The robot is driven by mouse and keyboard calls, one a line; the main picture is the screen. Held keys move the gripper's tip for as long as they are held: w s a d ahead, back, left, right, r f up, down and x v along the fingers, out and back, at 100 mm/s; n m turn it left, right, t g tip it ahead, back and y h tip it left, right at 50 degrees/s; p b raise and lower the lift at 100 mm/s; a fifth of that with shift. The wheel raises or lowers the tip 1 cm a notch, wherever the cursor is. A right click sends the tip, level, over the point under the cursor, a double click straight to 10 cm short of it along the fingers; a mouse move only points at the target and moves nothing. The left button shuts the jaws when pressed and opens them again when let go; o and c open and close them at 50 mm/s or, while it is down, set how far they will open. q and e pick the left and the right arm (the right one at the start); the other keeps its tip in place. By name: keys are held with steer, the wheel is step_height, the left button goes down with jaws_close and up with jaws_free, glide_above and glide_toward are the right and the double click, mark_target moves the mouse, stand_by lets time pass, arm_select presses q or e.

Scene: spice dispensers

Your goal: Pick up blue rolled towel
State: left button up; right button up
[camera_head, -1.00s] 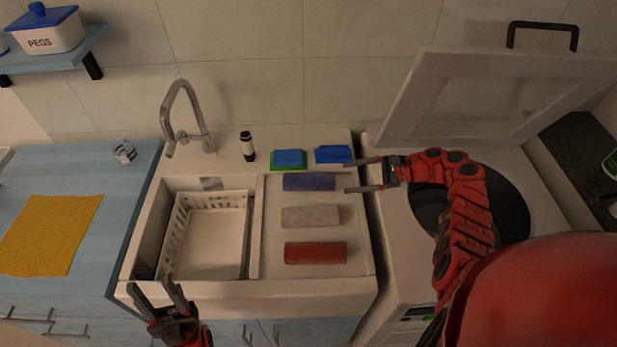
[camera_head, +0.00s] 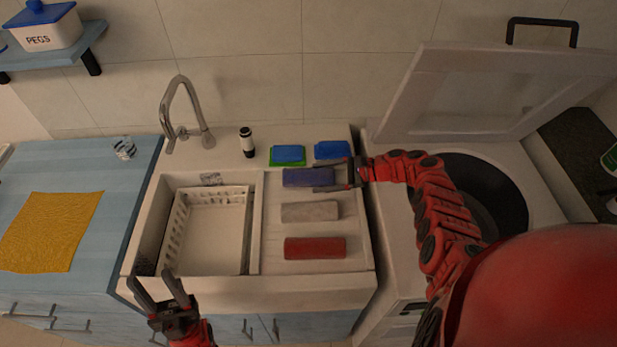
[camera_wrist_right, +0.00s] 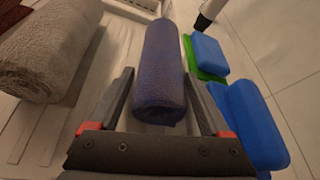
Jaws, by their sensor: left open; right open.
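The blue rolled towel (camera_head: 300,178) lies at the back of the sink's drainboard, above a grey and a red roll. My right gripper (camera_head: 328,177) is open at the towel's right end. In the right wrist view the blue towel (camera_wrist_right: 160,75) lies lengthwise between the two open fingers (camera_wrist_right: 162,98), its near end between them. I cannot tell whether either finger touches it. My left gripper (camera_head: 158,287) is open and empty in front of the sink's lower left corner.
The grey roll (camera_head: 310,211) and red roll (camera_head: 315,248) lie in front of the blue towel. Two blue sponges, one on green (camera_head: 288,155) and one alone (camera_head: 331,150), sit just behind it. A white basket (camera_head: 248,225) stands in the sink. The open lid (camera_head: 470,95) rises at right.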

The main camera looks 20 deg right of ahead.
steer(key=c, duration=1.3)
steer(key=shift+o, duration=0.2)
steer(key=shift+r, duration=0.15)
